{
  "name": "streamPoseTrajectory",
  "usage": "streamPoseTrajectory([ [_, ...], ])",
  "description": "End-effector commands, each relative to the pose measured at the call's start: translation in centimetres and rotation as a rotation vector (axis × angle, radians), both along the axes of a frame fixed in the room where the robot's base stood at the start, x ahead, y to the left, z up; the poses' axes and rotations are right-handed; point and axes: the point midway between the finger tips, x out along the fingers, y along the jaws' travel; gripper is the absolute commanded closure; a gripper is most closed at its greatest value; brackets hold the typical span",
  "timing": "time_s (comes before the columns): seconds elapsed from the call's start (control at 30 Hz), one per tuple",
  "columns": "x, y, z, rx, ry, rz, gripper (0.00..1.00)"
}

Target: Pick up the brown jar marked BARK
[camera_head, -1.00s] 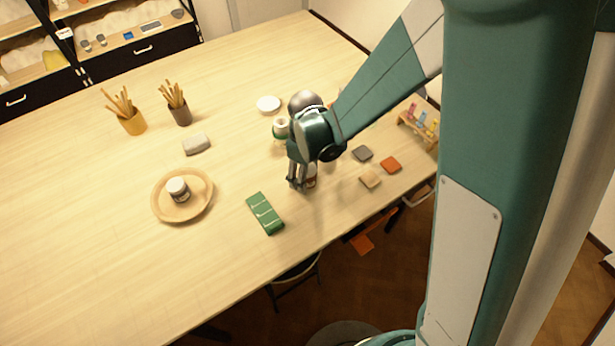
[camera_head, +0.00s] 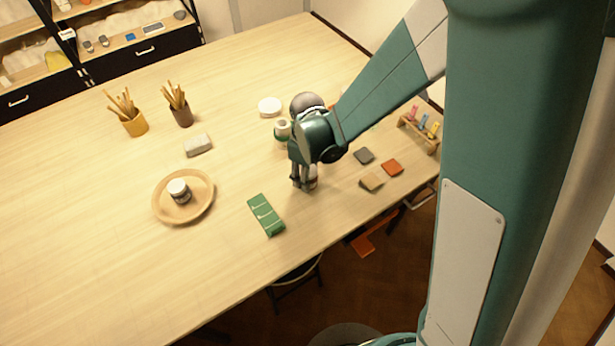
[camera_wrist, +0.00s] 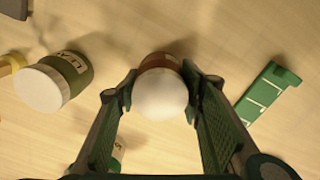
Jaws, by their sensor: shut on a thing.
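In the wrist view a brown jar (camera_wrist: 160,61) with a round white lid stands between the two fingers of my gripper (camera_wrist: 161,90). The pads touch it on both sides, so my gripper is shut on it. No lettering on this jar can be read from here. In the head view my gripper (camera_head: 302,185) points down near the table's front edge, and a small part of the jar (camera_head: 313,177) shows beside the fingers. I cannot tell whether the jar is clear of the table.
A green jar (camera_wrist: 74,68) marked LEAF stands close to the left in the wrist view. A green block (camera_head: 265,214) lies left of my gripper. A round wooden tray (camera_head: 203,207) bears a dark jar (camera_head: 179,191). Tiles (camera_head: 391,167) lie to the right.

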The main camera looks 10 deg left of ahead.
Motion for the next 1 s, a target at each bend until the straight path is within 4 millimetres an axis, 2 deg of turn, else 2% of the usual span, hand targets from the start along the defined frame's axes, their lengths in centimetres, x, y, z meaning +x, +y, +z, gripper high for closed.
streamPoseTrajectory([
  [0.37, -0.1, 0.0, 2.4, 0.000, 0.000, 0.000, 0.79],
  [0.8, 0.0, 0.0, 7.5, 0.000, 0.000, 0.000, 0.79],
  [1.0, 0.0, 0.0, 9.2, 0.000, 0.000, 0.000, 0.79],
])
